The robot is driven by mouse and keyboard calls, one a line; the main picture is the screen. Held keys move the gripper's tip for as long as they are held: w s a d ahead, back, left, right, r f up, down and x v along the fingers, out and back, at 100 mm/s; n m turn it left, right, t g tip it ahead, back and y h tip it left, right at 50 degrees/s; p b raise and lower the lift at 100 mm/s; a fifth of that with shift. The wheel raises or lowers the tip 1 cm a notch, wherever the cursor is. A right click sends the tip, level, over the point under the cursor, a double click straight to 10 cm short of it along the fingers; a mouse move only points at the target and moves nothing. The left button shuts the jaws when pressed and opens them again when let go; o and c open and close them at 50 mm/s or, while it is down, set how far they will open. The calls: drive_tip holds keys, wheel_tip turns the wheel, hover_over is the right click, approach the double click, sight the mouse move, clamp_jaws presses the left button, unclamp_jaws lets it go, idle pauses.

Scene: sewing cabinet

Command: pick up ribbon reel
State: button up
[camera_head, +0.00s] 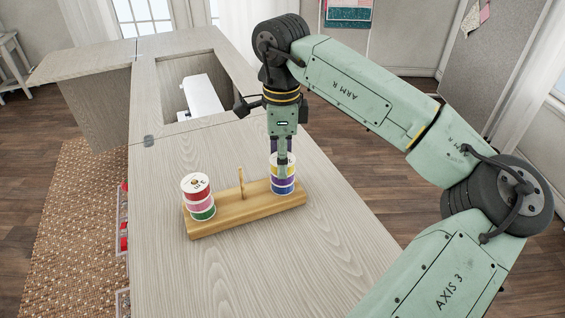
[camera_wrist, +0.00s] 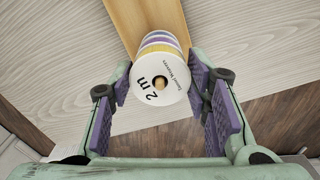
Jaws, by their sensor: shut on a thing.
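A stack of ribbon reels (camera_head: 284,186) with yellow, purple and blue bands sits at the right end of a wooden stand (camera_head: 240,213). The wrist view shows its white top face (camera_wrist: 150,92), printed "2 m", with a wooden peg end in the middle hole. My gripper (camera_head: 283,158) points down over this stack and is shut on the top reel, with a purple pad on each side (camera_wrist: 161,80). The fingers hide part of the stack in the head view. A second stack of reels (camera_head: 199,198), red, pink and green, stands at the stand's left end.
A bare wooden peg (camera_head: 241,183) rises from the middle of the stand. The pale wood cabinet top (camera_head: 262,262) is clear around it. Behind is an opening holding a white sewing machine (camera_head: 203,97). Red items (camera_head: 123,217) show at the cabinet's left side.

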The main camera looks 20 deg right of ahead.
drive_tip(key=shift+c, duration=0.5)
wheel_tip(320, 180, up, 10)
drive_tip(key=shift+r+b, duration=0.1)
drive_tip(key=shift+b, duration=0.45)
drive_tip(key=a+p, duration=0.5)
drive_tip(key=a, duration=0.4)
drive_tip(key=shift+s, duration=0.15)
drive_tip(key=shift+f+b, duration=1.35)
drive_tip(key=shift+f, duration=0.85)
drive_tip(key=shift+f, duration=0.1)
drive_tip(key=shift+f+b, duration=0.5)
